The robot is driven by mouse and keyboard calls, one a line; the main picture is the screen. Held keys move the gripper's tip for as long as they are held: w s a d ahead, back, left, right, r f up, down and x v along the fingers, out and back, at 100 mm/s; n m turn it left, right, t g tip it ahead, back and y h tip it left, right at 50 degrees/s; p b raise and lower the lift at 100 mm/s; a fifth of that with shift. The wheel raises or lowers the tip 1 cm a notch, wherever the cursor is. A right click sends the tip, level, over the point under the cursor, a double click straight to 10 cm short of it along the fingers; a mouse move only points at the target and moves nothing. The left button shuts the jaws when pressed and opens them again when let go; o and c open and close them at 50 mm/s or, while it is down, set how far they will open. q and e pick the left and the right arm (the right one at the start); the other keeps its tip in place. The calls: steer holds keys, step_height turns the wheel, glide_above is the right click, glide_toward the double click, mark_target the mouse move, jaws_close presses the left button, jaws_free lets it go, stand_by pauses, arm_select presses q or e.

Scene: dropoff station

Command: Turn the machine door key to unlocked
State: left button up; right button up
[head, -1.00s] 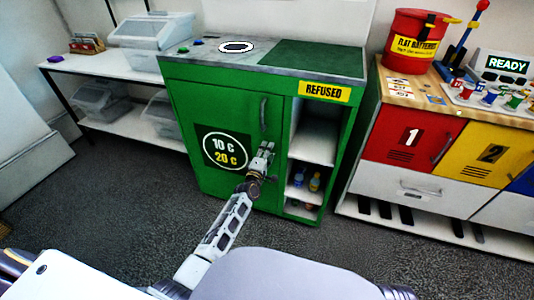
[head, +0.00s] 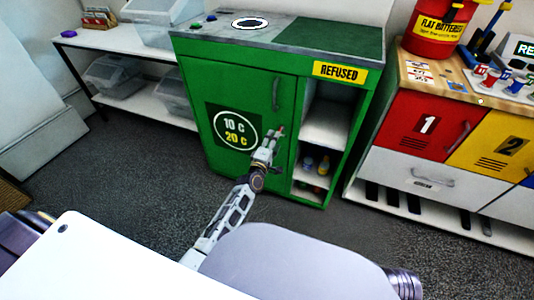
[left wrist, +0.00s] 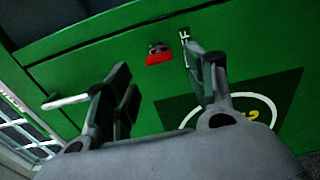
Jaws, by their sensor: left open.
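The green machine door (head: 228,88) is closed and carries a round "10 c 20 c" sign (head: 236,128). My left gripper (head: 274,138) is in front of the door, right of the sign and below the vertical handle (head: 275,94). In the left wrist view the left gripper (left wrist: 166,68) is open, and a small red key (left wrist: 158,56) in a dark lock shows between its fingertips. No contact with the key can be made out. White lettering (left wrist: 185,45) beside the key is partly covered by a finger. My right gripper is not in view.
Open shelves with small bottles (head: 316,164) are right of the door, under a yellow "REFUSED" label (head: 339,72). A cabinet with red (head: 425,126) and yellow doors stands further right. A white shelf rack (head: 110,52) is at left. Grey floor lies between.

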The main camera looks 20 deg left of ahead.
arm_select(q)
steer(key=s, duration=0.6)
steer(key=shift+s+a, duration=0.15)
steer(key=shift+s, duration=0.25)
stand_by(0.7)
